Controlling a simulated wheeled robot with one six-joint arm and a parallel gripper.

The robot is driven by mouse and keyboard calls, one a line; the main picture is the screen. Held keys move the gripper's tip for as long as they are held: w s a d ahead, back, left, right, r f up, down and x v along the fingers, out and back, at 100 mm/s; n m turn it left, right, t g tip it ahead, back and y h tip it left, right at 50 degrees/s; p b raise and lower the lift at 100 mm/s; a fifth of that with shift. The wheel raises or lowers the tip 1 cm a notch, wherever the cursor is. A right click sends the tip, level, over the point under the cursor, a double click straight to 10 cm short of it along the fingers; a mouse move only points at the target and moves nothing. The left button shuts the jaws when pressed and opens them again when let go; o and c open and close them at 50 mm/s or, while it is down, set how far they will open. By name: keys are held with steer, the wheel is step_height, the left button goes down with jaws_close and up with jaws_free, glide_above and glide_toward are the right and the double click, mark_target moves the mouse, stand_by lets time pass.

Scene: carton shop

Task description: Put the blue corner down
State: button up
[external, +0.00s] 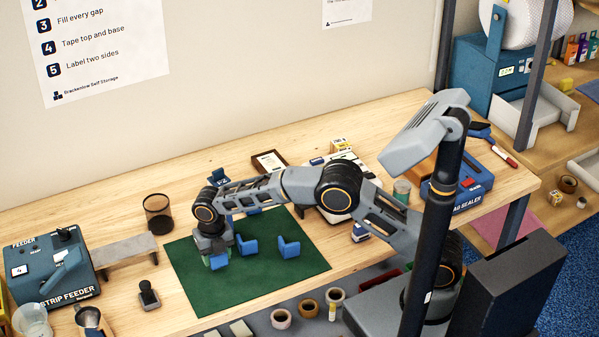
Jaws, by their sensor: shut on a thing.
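My gripper (216,259) points down over the left part of a green mat (272,279) on the wooden bench. It is shut on a blue corner, which is mostly hidden by the gripper and the wrist. I cannot tell whether the held corner touches the mat. Another blue corner (246,246) lies just right of the gripper, and one more (288,247) lies farther right on the mat. Some blue also shows behind the forearm (254,210), mostly hidden.
A strip feeder (55,268), a grey raised shelf (124,251), a mesh cup (158,214) and a black stamp (148,294) stand left of the mat. A blue sealer (460,187) stands at the right. Tape rolls (308,308) lie below the front edge. The mat's front right is clear.

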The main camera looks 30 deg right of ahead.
mark_target(217, 271)
steer(key=shift+w+a+f, duration=0.15)
steer(key=shift+f, duration=0.45)
steer(key=shift+f+p, duration=0.3)
steer(key=shift+f, duration=0.95)
steer(key=shift+f, duration=0.2)
steer(key=o, duration=0.9)
step_height(217, 271, up, 13)
steer(key=shift+f+b, duration=0.2)
steer(key=shift+b, duration=0.5)
